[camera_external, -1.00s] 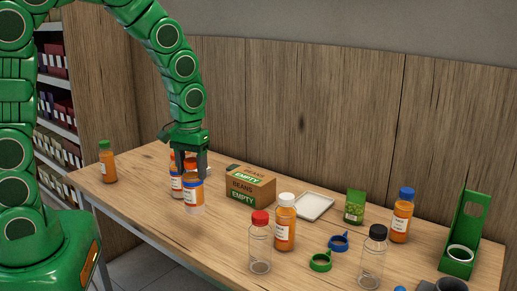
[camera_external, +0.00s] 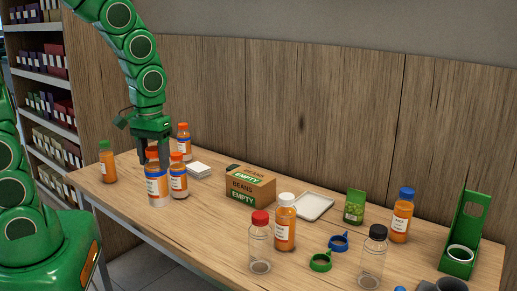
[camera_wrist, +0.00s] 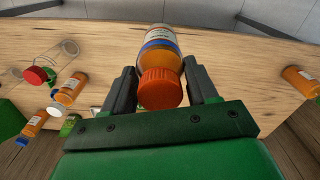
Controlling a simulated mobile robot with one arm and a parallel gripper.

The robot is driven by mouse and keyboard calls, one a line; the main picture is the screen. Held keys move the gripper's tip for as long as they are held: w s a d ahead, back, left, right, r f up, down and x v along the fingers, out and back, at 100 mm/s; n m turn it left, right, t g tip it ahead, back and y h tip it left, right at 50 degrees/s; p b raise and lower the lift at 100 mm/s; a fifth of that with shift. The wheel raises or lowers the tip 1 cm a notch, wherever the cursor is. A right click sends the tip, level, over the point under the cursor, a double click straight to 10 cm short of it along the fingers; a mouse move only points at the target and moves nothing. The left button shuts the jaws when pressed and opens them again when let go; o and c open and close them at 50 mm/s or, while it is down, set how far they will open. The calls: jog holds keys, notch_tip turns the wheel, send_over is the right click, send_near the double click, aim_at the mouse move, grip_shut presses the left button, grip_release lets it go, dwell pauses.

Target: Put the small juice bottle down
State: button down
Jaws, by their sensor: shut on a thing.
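The small juice bottle (camera_external: 156,187) has an orange cap, a white and blue label and a clear lower end. My gripper (camera_external: 153,158) is shut on it around the cap from above, and the bottle hangs upright near the table's front left part. Its base is at or just above the table top; I cannot tell whether it touches. In the wrist view the bottle's orange cap (camera_wrist: 160,88) sits between the two dark fingers of my gripper (camera_wrist: 160,76). A similar orange-capped bottle (camera_external: 178,181) stands close at its right.
Another orange-capped bottle (camera_external: 183,142) stands behind, and a green-capped bottle (camera_external: 107,165) to the left. White squares (camera_external: 199,170), a beans box (camera_external: 250,187) and more bottles stand to the right. The wooden table (camera_external: 215,235) has bare room along its front.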

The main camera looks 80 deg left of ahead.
jog(key=w+a+r+m, duration=0.1)
jog(key=w+a+r, duration=0.4)
jog(key=w+a, duration=0.25)
jog(key=w+a+r, duration=0.4)
jog(key=w+a, duration=0.3)
jog(key=a, duration=0.1)
jog(key=w+a+f, duration=0.7)
jog(key=w+f, duration=0.5)
jog(key=f, duration=0.1)
dwell(0.6)
jog(key=shift+a, duration=0.1)
jog(key=shift+c, duration=1.5)
grip_release()
